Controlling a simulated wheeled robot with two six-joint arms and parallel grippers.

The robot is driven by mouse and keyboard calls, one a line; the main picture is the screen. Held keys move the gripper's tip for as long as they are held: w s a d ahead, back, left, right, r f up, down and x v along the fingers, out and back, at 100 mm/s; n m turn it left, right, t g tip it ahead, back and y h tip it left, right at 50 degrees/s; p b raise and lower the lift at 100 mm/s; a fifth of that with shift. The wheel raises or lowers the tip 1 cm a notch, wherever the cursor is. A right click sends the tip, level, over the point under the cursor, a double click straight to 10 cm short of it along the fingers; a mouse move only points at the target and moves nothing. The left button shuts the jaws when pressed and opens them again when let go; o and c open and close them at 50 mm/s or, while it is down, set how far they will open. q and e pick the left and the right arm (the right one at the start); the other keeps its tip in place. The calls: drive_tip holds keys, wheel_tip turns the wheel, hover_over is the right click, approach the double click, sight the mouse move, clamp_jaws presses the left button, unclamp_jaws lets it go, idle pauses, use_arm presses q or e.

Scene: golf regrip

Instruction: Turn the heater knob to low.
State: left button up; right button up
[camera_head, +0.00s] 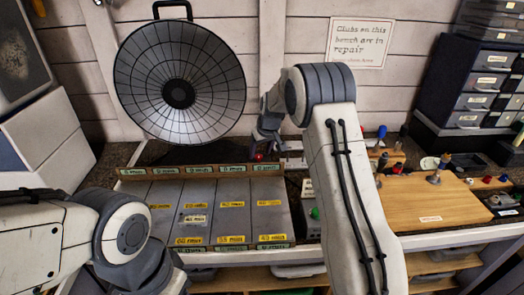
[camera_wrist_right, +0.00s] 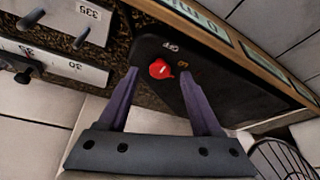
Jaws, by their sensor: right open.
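The heater (camera_head: 180,92) is a round dish with a wire grille, standing at the back left of the bench. Its red knob (camera_head: 258,156) shows low at the right of the dish. A light mark shows on the knob. My right gripper (camera_head: 268,133) is open. In the wrist view its two purple fingers (camera_wrist_right: 158,76) lie to either side of the knob; I cannot tell whether they touch it. My left gripper's fingers are out of the picture.
A grey sectioned tray (camera_head: 165,191) with yellow labels lies before the heater. A wooden board (camera_head: 430,205) with small tools is at the right, before dark drawer units (camera_head: 475,85). White labelled strips with pegs (camera_wrist_right: 60,60) lie near the base.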

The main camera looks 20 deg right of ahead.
drive_tip(key=shift+w+f, duration=0.25)
drive_tip(key=shift+f, duration=0.3)
